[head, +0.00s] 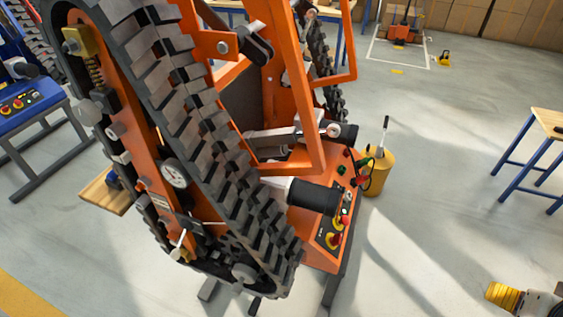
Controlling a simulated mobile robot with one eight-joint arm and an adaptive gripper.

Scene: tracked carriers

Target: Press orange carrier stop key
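The orange carrier (310,135) fills the middle of the head view, with a dark track (215,130) running steeply down its near side. Its orange control panel (317,250) is low on the right side. I cannot make out my gripper in this view.
A blue carrier's panel (24,103) with similar buttons stands at left. A yellow container (378,174) with an upright handle stands behind the orange panel. A blue-legged table (545,122) is at right. A yellow ribbed part (505,297) shows at bottom right. Floor right of the panel is clear.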

